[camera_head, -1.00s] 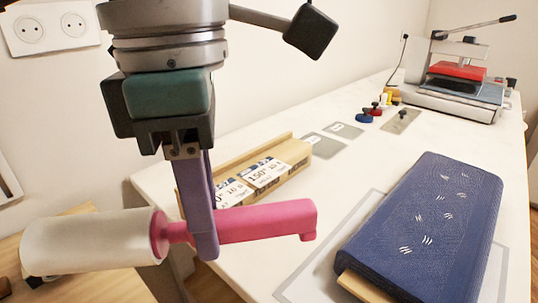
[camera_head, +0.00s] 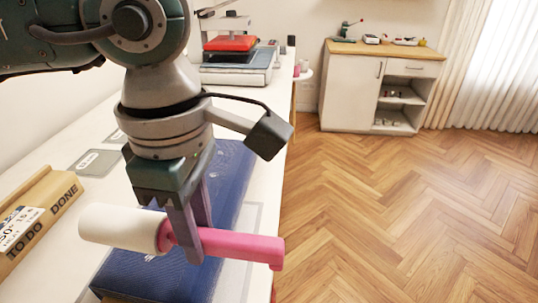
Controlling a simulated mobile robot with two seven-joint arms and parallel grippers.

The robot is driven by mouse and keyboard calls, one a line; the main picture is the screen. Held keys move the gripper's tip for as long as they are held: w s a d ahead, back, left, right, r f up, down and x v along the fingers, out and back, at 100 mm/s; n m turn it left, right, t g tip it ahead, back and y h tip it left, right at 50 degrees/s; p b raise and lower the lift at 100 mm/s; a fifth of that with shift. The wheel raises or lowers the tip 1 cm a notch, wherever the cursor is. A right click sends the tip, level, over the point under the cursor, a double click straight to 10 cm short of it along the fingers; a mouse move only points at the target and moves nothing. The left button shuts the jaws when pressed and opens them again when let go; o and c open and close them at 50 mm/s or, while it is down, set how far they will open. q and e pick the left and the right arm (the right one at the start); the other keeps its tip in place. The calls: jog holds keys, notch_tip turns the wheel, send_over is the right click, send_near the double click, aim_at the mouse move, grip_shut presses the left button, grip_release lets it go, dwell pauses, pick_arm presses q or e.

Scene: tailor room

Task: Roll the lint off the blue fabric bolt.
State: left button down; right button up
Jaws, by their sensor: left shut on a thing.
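My left gripper (camera_head: 190,225) is shut on the pink handle of the lint roller (camera_head: 240,246). The roller's white cylinder (camera_head: 118,228) points left and the handle points right. The blue fabric bolt (camera_head: 233,172) lies on the white table, behind and below the roller in the head view. My gripper and the roller hide its middle part, and I cannot see the lint on it clearly. The roller appears in front of the bolt; I cannot tell whether they touch. My right gripper is not in view.
A wooden rack (camera_head: 38,215) marked "TO DO" and "DONE" stands at the left. A heat press (camera_head: 238,62) stands at the table's far end. A white cabinet (camera_head: 350,95) stands across the room. Wooden floor (camera_head: 400,200) at the right is clear.

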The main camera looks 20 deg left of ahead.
pick_arm(q)
jog(key=shift+f+b, duration=0.6)
jog(key=shift+f, duration=0.25)
jog(key=shift+f+b, duration=1.15)
jog(key=shift+f, duration=0.45)
jog(key=shift+f+b, duration=1.5)
jog(key=shift+f, duration=0.05)
jog(key=shift+w+a+f+b, duration=0.1)
jog(key=shift+w+a+b, duration=0.1)
jog(key=shift+w+b, duration=0.7)
jog(key=shift+w+a+b, duration=0.1)
jog(key=shift+w+b, duration=0.25)
jog(key=shift+w, duration=0.1)
jog(key=shift+w+r, duration=0.1)
jog(key=shift+r, duration=0.1)
